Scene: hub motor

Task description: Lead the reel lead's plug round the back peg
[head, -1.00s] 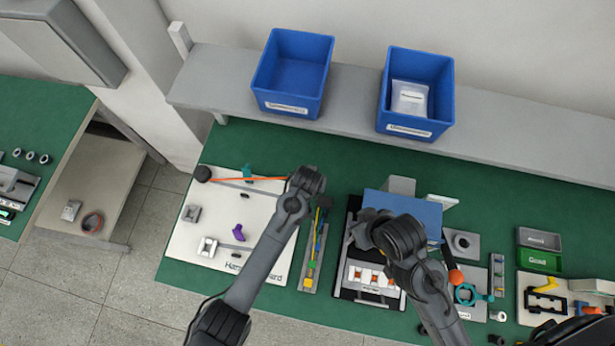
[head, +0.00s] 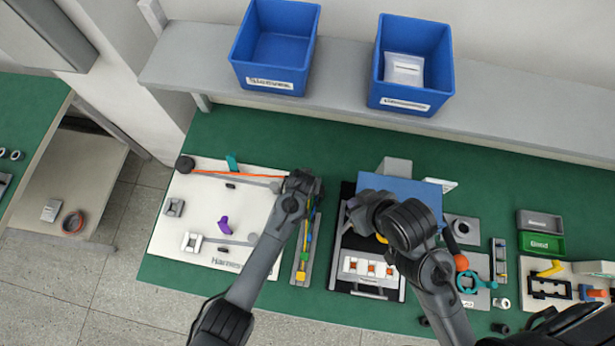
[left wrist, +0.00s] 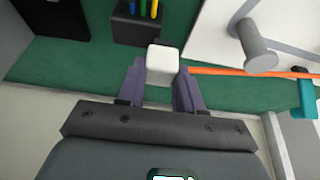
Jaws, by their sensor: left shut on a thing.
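My left gripper (left wrist: 160,88) is shut on a white plug (left wrist: 162,62) in the left wrist view. In the head view the left gripper (head: 303,186) is over the back right corner of the white board (head: 190,225), its jaws hidden. The orange lead (head: 235,173) runs taut from the black reel (head: 185,163) to it. A grey peg (left wrist: 258,52) with a wide head stands beside the lead in the left wrist view; its head overlaps the lead, and contact is unclear. My right gripper (head: 362,208) is over the blue panel area, fingers hidden.
A teal piece (head: 232,162) stands at the board's back edge near the lead. A narrow tray (head: 300,272) with coloured sticks lies right of the board. Blue bins (head: 270,78) stand on the shelf behind. Green bench behind the board is clear.

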